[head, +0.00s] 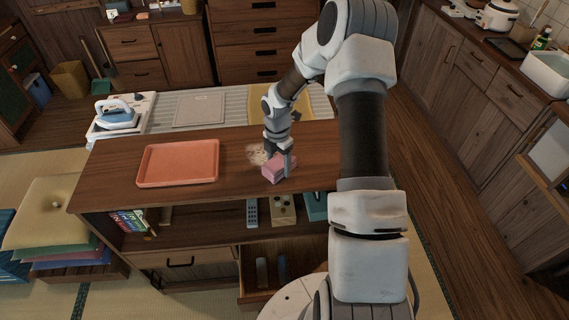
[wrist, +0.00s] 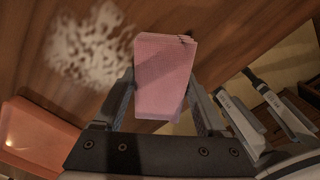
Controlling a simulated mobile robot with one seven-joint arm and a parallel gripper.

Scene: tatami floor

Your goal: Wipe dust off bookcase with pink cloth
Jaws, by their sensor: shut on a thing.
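The low wooden bookcase (head: 112,172) stands in front of me. My gripper (head: 279,170) is over its top near the front edge, pointing down. It is shut on the folded pink cloth (head: 272,173), which also shows between the fingers in the wrist view (wrist: 164,78). A pale patch of dust (head: 257,154) lies on the top just left of and behind the cloth. In the wrist view the dust (wrist: 88,48) is to the left of the cloth, apart from it. I cannot tell whether the cloth touches the wood.
An orange tray (head: 178,163) lies on the left of the bookcase top. A remote (head: 252,212) and a box (head: 283,208) sit on the shelf below. A lower drawer (head: 262,284) stands open. An iron (head: 117,114) is behind, left. The top between tray and dust is clear.

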